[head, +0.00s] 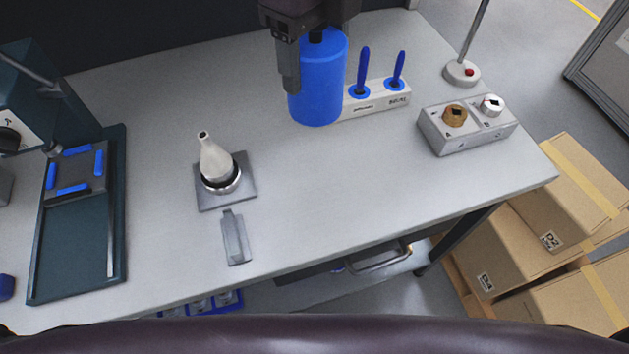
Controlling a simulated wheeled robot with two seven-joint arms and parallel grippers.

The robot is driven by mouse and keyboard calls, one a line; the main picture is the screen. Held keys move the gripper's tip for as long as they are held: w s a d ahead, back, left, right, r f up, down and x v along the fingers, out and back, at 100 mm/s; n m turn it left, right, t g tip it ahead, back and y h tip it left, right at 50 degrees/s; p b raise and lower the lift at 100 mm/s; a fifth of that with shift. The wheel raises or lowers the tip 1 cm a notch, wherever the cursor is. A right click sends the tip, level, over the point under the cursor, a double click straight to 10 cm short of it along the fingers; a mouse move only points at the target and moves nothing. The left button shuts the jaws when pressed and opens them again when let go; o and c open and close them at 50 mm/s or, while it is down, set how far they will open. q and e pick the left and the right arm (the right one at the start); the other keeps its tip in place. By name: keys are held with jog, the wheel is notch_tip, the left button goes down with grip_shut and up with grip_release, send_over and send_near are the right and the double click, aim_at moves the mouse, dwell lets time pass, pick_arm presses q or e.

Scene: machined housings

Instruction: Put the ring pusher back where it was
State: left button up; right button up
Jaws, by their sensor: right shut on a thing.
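The ring pusher appears to be the large blue cylinder (320,88) with a dark neck on top, upright at the back middle of the bench. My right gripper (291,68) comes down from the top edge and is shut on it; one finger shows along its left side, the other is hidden. The cylinder covers the left end of a white rack (377,103). I cannot tell whether its base rests on the rack or hangs just above. My left gripper is not in view.
Two blue-handled tools (363,68) stand in the rack. A grey block (468,137) with two fittings is at right, near a lamp base (462,73). A pale cone (215,160) stands on a square plate, with a grey piece (235,238) in front. A dark press (78,250) is left.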

jog(key=shift+a+f+b, duration=0.1)
jog(key=shift+f+b, duration=0.55)
jog(key=shift+f, duration=9.35)
jog(key=shift+s+f, duration=0.1)
jog(key=o, duration=1.1)
jog(key=shift+c, duration=0.2)
